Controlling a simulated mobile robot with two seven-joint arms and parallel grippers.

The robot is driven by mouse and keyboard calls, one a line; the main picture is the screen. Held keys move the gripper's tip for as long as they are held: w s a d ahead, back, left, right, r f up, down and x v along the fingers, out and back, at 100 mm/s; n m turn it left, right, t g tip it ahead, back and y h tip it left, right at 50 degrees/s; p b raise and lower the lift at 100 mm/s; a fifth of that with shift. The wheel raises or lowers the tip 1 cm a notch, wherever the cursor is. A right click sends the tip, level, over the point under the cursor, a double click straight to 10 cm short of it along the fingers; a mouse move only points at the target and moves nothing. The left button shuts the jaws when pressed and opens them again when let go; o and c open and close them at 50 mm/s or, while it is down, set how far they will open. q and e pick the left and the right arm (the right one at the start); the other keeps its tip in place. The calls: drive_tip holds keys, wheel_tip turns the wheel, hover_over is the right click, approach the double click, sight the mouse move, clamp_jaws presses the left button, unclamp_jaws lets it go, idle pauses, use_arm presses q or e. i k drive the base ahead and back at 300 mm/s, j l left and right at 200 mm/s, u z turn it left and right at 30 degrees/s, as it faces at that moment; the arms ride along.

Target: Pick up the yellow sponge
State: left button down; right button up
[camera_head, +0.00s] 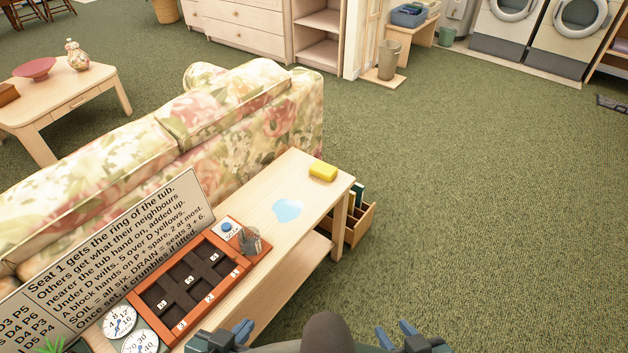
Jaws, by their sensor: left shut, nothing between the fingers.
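The yellow sponge (323,172) lies flat on the far right end of the light wooden console table (309,195), behind the sofa. Nothing touches or covers it. My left gripper (242,331) is low in the view by the table's near edge, shut and empty, well short of the sponge. My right gripper (396,334) is at the bottom right of centre over the carpet. Its blue fingertips look apart with nothing between them, also far from the sponge.

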sight(326, 171)
drive_tip(key=i+l, duration=0.3)
drive_tip(key=l, duration=0.15)
drive_tip(key=i+l, duration=0.35)
drive_tip(key=l, duration=0.15)
drive_tip(key=i+l+u, duration=0.1)
drive_tip(key=i+l, duration=0.2)
drive_tip(key=l, duration=0.15)
